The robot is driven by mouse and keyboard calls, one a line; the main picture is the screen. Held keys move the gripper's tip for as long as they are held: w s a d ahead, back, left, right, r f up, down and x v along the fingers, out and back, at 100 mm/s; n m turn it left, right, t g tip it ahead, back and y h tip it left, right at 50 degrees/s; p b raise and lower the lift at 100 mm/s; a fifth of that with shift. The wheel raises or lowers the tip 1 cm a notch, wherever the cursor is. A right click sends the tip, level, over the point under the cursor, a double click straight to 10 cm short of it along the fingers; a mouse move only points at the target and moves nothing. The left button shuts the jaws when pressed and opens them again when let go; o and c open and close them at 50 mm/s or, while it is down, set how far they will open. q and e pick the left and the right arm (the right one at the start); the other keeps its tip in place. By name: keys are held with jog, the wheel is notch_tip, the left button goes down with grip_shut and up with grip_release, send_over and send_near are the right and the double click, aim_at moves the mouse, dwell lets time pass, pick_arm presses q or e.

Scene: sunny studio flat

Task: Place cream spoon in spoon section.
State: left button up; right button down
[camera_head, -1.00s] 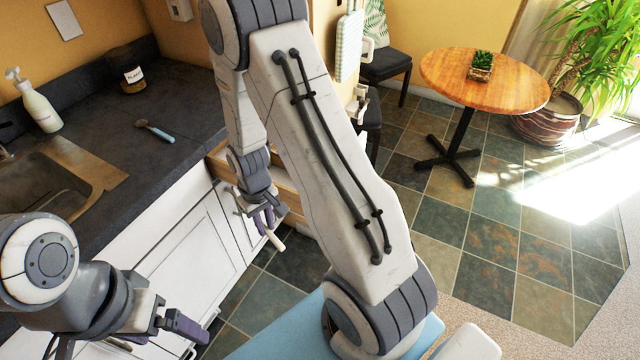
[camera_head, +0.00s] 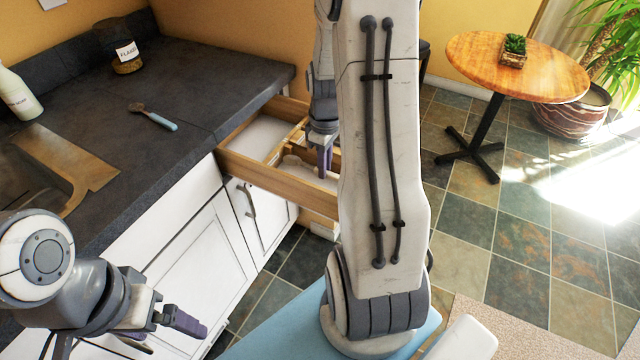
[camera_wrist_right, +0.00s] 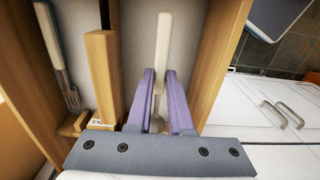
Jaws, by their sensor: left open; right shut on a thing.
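The cream spoon (camera_wrist_right: 163,45) is between the purple fingers of my right gripper (camera_wrist_right: 160,88), its pale handle pointing away in the right wrist view. My right gripper (camera_head: 325,165) is shut on it and reaches down into the open wooden drawer (camera_head: 265,182). The spoon lines up with the drawer section right of a short wooden divider (camera_wrist_right: 101,70). I cannot tell whether it touches the drawer floor. A fork (camera_wrist_right: 57,55) with a cream handle lies in the section to the left. My left gripper (camera_head: 165,332) is open and empty, low in front of the cabinets.
The dark counter (camera_head: 200,85) holds a blue-handled brush (camera_head: 153,117), a labelled jar (camera_head: 127,57) and a white bottle (camera_head: 18,95) near the sink. A round wooden table (camera_head: 540,75) with a small plant stands across the tiled floor. My right arm hides part of the drawer.

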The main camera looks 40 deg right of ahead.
aim_at(326, 182)
jog(key=shift+s+d+f, duration=0.1)
jog(key=shift+f, duration=2.8)
jog(key=shift+b, duration=0.3)
jog(key=shift+f, duration=0.15)
jog(key=c, duration=0.8)
grip_release()
